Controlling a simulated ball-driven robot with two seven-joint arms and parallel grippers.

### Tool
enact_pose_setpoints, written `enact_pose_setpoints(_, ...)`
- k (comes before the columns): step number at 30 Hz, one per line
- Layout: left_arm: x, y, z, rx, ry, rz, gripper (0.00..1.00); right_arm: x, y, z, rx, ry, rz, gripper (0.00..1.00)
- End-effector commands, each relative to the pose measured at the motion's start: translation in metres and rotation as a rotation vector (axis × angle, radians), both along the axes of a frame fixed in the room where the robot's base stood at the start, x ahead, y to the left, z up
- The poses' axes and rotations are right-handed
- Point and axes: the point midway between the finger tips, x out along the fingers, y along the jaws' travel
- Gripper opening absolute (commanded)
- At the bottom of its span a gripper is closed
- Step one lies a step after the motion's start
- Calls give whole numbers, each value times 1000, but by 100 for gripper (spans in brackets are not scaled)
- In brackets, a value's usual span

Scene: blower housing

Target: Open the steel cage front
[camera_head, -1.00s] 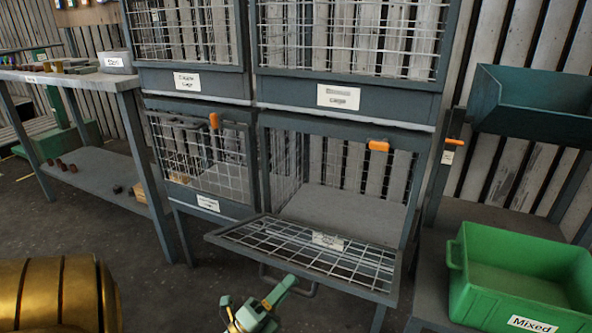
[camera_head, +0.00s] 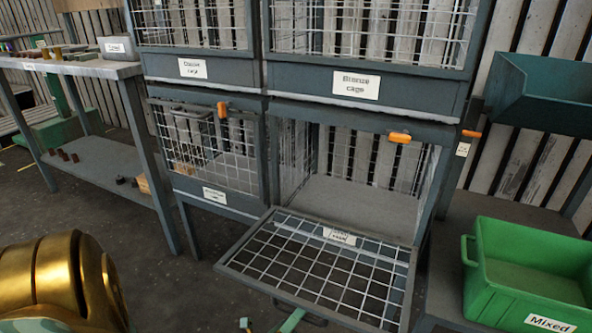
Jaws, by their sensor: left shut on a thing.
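The steel cage front (camera_head: 300,262), a wire-mesh panel in a grey frame, is swung down and out from the lower middle cage. It hangs from its bottom edge, close to level and tilted toward me. Its label (camera_head: 339,236) appears upside down and blurred. The cage opening behind it shows a bare grey floor (camera_head: 350,200). An orange latch (camera_head: 400,137) sits on the top beam of the opening. My left gripper (camera_head: 290,322) is at the bottom edge of the picture, shut on the front's handle, which is mostly cut off. My right gripper is out of view.
A second mesh cage (camera_head: 205,135) with its own orange latch is closed at the left. Labelled cages, one marked Bronze cage (camera_head: 357,86), are above. A green crate marked Mixed (camera_head: 530,260) stands at right. A workbench (camera_head: 70,65) is at left.

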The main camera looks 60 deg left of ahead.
Motion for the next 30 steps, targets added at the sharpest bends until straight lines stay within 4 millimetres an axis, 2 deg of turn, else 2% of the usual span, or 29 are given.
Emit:
enact_pose_setpoints(10, 3, 2, 3, 6, -10, 2, 0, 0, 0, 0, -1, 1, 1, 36)
enact_pose_setpoints(11, 3, 2, 3, 8, -9, 2, 18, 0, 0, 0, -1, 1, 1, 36)
enact_pose_setpoints(12, 3, 2, 3, 8, -9, 2, 29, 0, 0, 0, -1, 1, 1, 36)
enact_pose_setpoints(13, 3, 1, 3, 7, -8, 2, 34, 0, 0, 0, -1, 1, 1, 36)
enact_pose_setpoints(30, 1, 0, 1, 2, -5, -1, 34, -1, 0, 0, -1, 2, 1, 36)
